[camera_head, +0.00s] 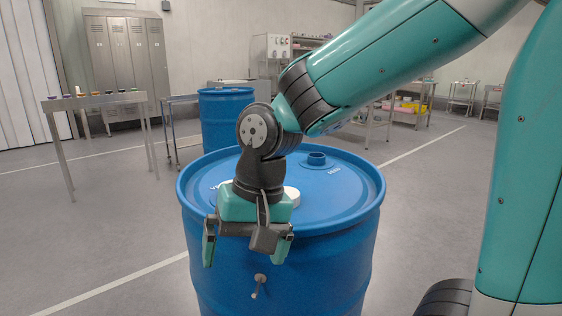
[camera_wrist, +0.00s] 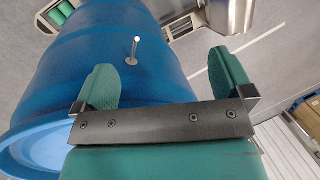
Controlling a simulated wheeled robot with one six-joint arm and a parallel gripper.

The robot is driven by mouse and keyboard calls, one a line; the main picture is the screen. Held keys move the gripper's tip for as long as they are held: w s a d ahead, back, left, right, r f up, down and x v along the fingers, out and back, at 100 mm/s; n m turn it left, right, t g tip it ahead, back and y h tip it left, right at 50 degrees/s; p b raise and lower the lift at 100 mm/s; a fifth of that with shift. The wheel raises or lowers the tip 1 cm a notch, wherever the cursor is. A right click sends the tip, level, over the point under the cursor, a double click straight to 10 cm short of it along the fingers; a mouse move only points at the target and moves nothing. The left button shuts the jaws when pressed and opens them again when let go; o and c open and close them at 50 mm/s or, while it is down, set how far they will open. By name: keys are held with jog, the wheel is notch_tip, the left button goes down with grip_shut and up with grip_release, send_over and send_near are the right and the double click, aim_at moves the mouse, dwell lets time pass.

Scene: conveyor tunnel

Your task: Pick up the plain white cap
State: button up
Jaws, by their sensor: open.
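In the head view a white round object (camera_head: 292,196), which looks like the plain white cap, lies on top of the near blue drum (camera_head: 345,225). My gripper partly hides it, so only its right part shows. My gripper (camera_head: 246,255) hangs in front of the drum's near rim, fingers pointing down, open and empty. In the wrist view the open fingers (camera_wrist: 166,78) stand wide apart beside the drum's blue side (camera_wrist: 60,100). The cap does not show in the wrist view.
A small metal peg (camera_head: 257,287) sticks out of the drum's side below my gripper. A raised blue bung (camera_head: 317,158) stands on the drum top. A second blue drum (camera_head: 226,118), a metal table (camera_head: 95,101) and lockers (camera_head: 128,60) stand behind. Floor at left is clear.

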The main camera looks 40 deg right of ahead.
jog(key=w+d+r+m+h+p, duration=0.2)
jog(key=w+d+r+m+p, duration=0.6)
jog(key=r+m+p, duration=0.25)
notch_tip(320, 180, up, 5)
jog(key=m+p, duration=0.8)
jog(key=m, duration=0.3)
send_over(294, 194)
jog(key=w+a, duration=0.2)
jog(key=shift+g+h, duration=0.3)
jog(key=shift+h, duration=0.1)
notch_tip(294, 194, down, 11)
jog(key=shift+s+f+p, duration=0.1)
jog(key=shift+f+p, duration=0.05)
jog(key=shift+p, duration=0.4)
jog(key=shift+d+f+p, duration=0.2)
jog(key=shift+f+p, duration=0.45)
jog(key=shift+f, duration=2.05)
jog(key=c, duration=1)
